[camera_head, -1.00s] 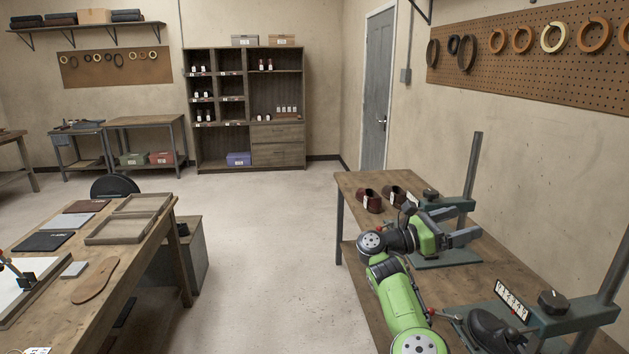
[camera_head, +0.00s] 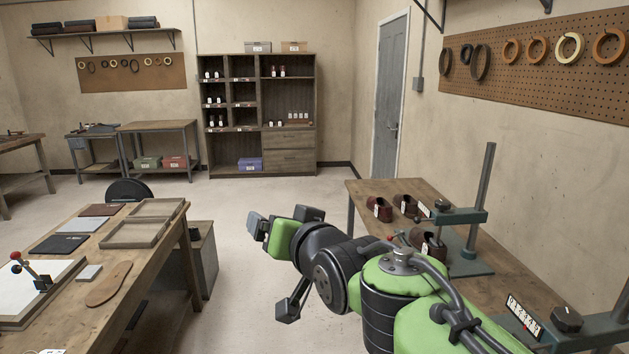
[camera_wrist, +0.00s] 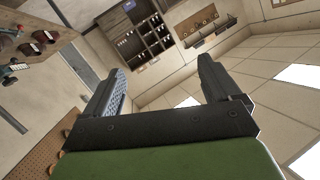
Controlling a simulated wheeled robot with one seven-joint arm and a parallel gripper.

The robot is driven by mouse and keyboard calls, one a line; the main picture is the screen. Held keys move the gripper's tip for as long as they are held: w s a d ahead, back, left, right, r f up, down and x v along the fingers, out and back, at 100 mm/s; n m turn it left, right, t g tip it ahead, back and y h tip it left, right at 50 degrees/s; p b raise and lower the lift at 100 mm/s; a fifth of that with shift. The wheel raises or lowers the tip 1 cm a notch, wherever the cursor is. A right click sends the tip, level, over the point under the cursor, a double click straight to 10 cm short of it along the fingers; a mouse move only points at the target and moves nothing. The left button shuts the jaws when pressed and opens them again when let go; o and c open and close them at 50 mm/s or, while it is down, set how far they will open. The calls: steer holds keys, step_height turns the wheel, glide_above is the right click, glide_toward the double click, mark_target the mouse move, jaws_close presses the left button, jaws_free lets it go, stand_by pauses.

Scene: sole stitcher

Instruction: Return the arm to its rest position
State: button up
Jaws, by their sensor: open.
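My gripper (camera_head: 282,216) is raised in front of the right bench, over the open floor, at the end of my bent green and black arm. Its two dark fingers are apart, with nothing between them; the wrist view also shows the gripper (camera_wrist: 165,88) open and empty. The wrist view is tilted and looks across the room towards the shelf unit, wall and ceiling. My arm hides part of the right bench and the nearer press.
The left bench (camera_head: 165,245) holds trays and flat pieces. The floor between the benches is clear.

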steer(key=s+d+f+g+h, duration=0.2)
steer(key=s+d+f, duration=0.4)
steer(key=s, duration=0.3)
steer(key=s+d+f+g+h, duration=0.2)
steer(key=s+d+f, duration=0.4)
steer(key=s, duration=0.3)
steer(key=s+d+f+m+g+h, duration=0.1)
steer(key=s+d+f+g+h, duration=0.1)
steer(key=s+d+f+g, duration=0.2)
steer(key=s+d+f, duration=0.2)
steer(key=s+d, duration=0.2)
steer(key=s, duration=0.1)
steer(key=shift+h+p, duration=0.3)
steer(key=shift+d+f, duration=0.1)
steer(key=shift+d, duration=0.05)
